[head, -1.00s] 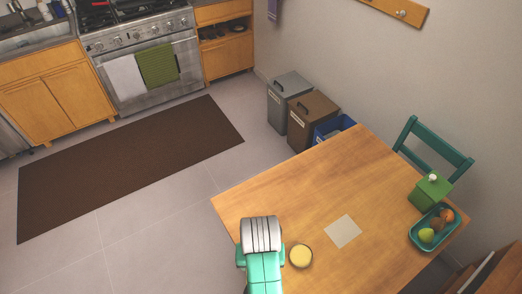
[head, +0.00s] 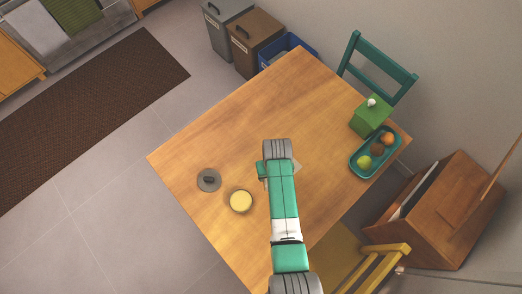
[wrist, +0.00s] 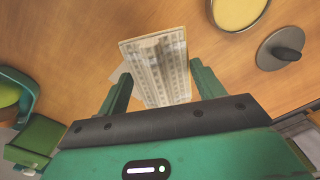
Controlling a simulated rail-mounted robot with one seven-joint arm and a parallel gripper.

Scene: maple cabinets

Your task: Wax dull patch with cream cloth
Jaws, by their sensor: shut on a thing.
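My gripper (wrist: 162,80) is shut on a cream cloth (wrist: 158,62) with a woven grid pattern, which sticks out between the two green fingers. In the head view my arm hides the fingers and the cloth. A pale square patch (head: 298,167) on the wooden table is mostly hidden under my arm, and a pale sliver (wrist: 121,74) shows beside the cloth in the wrist view. The cloth is over or beside this patch; I cannot tell whether it touches. An open round tin of yellow wax (head: 241,201) stands left of my arm, also in the wrist view (wrist: 238,8).
A grey knobbed lid (head: 209,180) lies left of the tin. A teal tray of fruit (head: 365,170) and a green box (head: 370,117) stand at the table's right. Teal (head: 378,68) and yellow (head: 375,262) chairs stand by the table. The table's upper middle (head: 250,110) is clear.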

